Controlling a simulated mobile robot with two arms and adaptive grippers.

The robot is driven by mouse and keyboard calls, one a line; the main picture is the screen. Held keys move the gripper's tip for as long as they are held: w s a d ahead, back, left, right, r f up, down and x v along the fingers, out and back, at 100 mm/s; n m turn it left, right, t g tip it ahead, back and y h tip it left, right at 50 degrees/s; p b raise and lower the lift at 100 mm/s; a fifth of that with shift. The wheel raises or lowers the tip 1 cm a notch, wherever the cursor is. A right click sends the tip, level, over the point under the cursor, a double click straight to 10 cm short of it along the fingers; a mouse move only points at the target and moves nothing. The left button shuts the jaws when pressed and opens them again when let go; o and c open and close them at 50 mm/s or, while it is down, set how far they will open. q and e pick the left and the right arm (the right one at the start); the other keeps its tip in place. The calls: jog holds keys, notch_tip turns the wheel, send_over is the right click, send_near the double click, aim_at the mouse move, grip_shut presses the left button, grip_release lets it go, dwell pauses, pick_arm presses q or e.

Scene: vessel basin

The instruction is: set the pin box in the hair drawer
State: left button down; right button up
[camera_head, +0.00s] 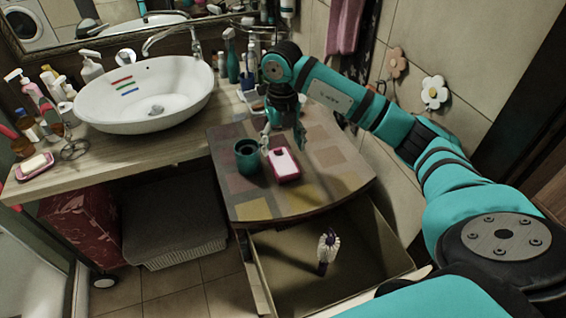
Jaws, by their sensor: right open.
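A pink box with a white top (284,165), which looks like the pin box, lies on the patchwork-patterned counter top. My right gripper (283,138) is open, just behind and above the box, with its fingers pointing down. I cannot tell whether a finger touches the box. The drawer (375,283) below the counter top is pulled open. A brush with pale bristles and a dark handle (328,251) is in it, and much of its floor is bare. My left gripper is not in view.
A dark teal cup (247,155) stands close left of the pink box. Bottles (232,62) stand behind my right gripper. A white basin (147,95) is at the left. The counter top's front overhangs the drawer's back part.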

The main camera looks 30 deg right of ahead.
aim_at(282, 161)
jog(key=shift+f, duration=0.6)
jog(key=shift+f+p, duration=0.35)
jog(key=shift+p, duration=0.05)
jog(key=f, duration=0.1)
jog(key=f+p, duration=0.1)
jog(key=f, duration=0.1)
jog(key=shift+w+d+f+p, duration=0.15)
jog(key=shift+w+f+p, duration=0.1)
jog(key=shift+f+p, duration=0.15)
jog(key=shift+f, duration=0.4)
jog(key=c, duration=1.1)
jog(key=shift+r, duration=0.1)
